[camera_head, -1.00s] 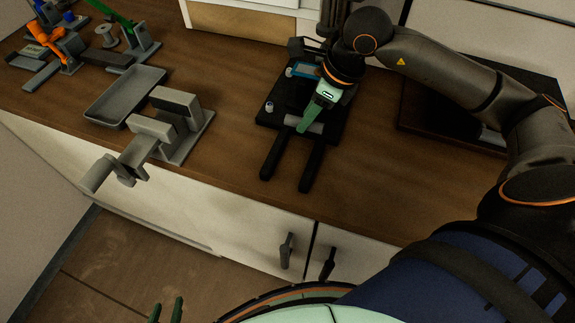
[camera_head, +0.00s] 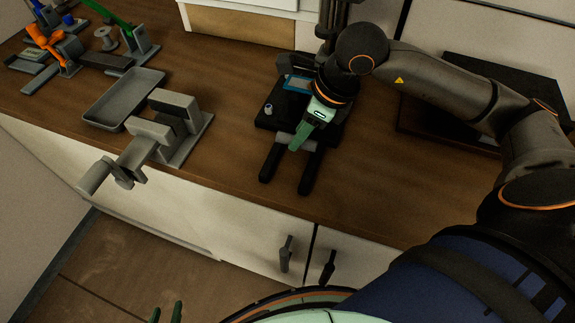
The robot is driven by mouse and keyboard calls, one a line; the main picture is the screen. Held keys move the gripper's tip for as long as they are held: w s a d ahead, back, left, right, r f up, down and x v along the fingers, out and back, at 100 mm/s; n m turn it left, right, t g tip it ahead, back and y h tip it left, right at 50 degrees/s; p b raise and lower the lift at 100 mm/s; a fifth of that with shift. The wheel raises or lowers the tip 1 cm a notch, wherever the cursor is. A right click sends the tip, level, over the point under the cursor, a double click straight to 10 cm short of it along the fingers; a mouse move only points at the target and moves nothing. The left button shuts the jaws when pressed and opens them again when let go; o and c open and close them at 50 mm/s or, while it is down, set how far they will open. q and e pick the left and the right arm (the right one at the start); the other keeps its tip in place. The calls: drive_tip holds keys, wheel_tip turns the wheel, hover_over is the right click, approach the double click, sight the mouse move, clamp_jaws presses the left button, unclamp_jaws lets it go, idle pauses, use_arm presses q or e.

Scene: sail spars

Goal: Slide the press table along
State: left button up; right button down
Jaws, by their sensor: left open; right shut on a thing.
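The press stands on the counter with a black base and two black rails (camera_head: 307,172) that point toward the front edge. A grey bar (camera_head: 284,138) lies across the rear part of the rails. My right gripper (camera_head: 299,146), pale green, comes down over the bar and is shut on it; its fingertips hide part of it. A black block with a blue panel (camera_head: 297,83) sits behind, partly hidden by my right wrist. My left gripper (camera_head: 166,312) is open at the bottom edge, low over the floor and away from the counter; only its fingertips show.
A grey vise (camera_head: 180,125) with a crank overhangs the front edge left of the press. A grey tray (camera_head: 122,98) lies behind it. Orange and green clamps stand far left. A dark board (camera_head: 410,125) lies right, under my arm. Counter around the rails is clear.

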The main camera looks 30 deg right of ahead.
drive_tip(key=shift+s+a+f+b, duration=0.1)
drive_tip(key=shift+s+a+f, duration=0.1)
drive_tip(key=shift+s+a, duration=0.75)
drive_tip(key=shift+s+a+f+b, duration=0.15)
drive_tip(key=shift+s+a+f, duration=0.05)
drive_tip(key=shift+s+a, duration=0.75)
drive_tip(key=shift+s+a+f+b, duration=0.1)
drive_tip(key=shift+s+a+f, duration=0.1)
drive_tip(key=shift+s+a, duration=0.75)
drive_tip(key=shift+c, duration=2)
unclamp_jaws()
drive_tip(key=shift+a, duration=0.1)
drive_tip(key=shift+r, duration=0.1)
drive_tip(key=shift+w+r+g, duration=0.1)
drive_tip(key=shift+r+g, duration=0.15)
drive_tip(key=shift+g, duration=0.05)
drive_tip(key=b+v, duration=0.2)
drive_tip(key=v, duration=1)
drive_tip(key=shift+r+b, duration=0.3)
drive_tip(key=shift+r, duration=0.1)
